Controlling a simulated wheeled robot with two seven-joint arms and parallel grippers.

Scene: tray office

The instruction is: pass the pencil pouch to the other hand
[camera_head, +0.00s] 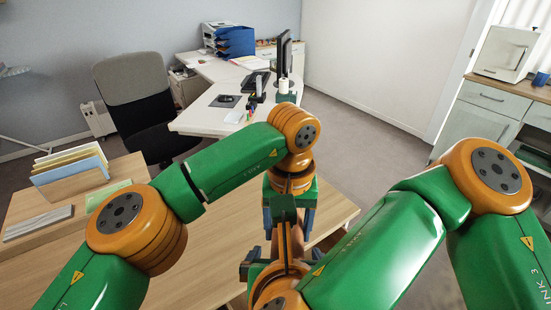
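My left gripper (288,222) hangs down from the orange wrist near the middle of the view, over the near wooden table. Its grey-blue fingers show left and right of a dark green and brownish piece. My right gripper (283,258) reaches in from below and meets the left one there, close or touching. The pencil pouch cannot be clearly made out. The brownish patch between the grippers may be part of it, but wrists and fingers cover most of that spot. How far either gripper is closed is hidden.
The near wooden table (190,250) holds a file sorter with folders (72,170), a grey keyboard-like slab (38,223) and a green pad (108,195) at left. An office chair (135,90) and a white desk (205,118) stand behind. A cabinet (480,125) is at right.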

